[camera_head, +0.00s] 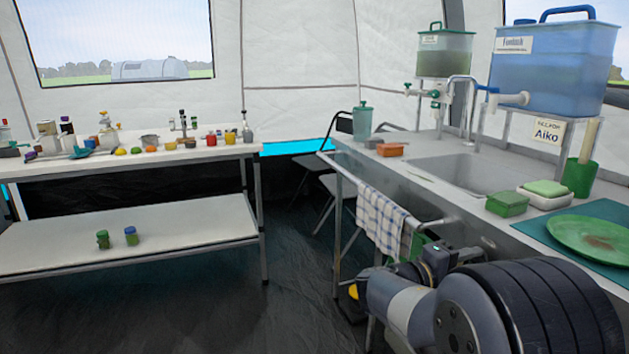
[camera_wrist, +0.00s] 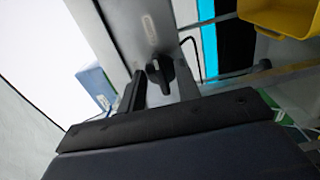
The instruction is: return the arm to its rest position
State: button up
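My arm (camera_head: 430,295) is folded low at the right front of the head view, close beside the sink counter. My gripper (camera_wrist: 160,75) shows in the wrist view with its two dark fingers apart. A black knob on a grey metal panel (camera_wrist: 128,30) appears between the fingers; it looks to be beyond them, and I see nothing held. In the head view the gripper itself cannot be made out behind the arm and counter edge.
The sink counter (camera_head: 415,168) with a towel (camera_head: 382,222) on its rail is close to my arm. A green plate (camera_head: 592,238) lies on it. A table (camera_head: 130,165) with small items stands left. Dark floor between is clear. A yellow bin (camera_wrist: 280,18) is near the wrist.

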jog(key=p+v, duration=0.3)
jog(key=v, duration=0.8)
jog(key=b+x, duration=0.2)
jog(key=x, duration=0.9)
jog(key=shift+r, duration=0.2)
jog(key=n+p, duration=0.7)
jog(key=p, duration=0.4)
jog(key=shift+w+r, duration=0.1)
jog(key=shift+n+p, duration=0.4)
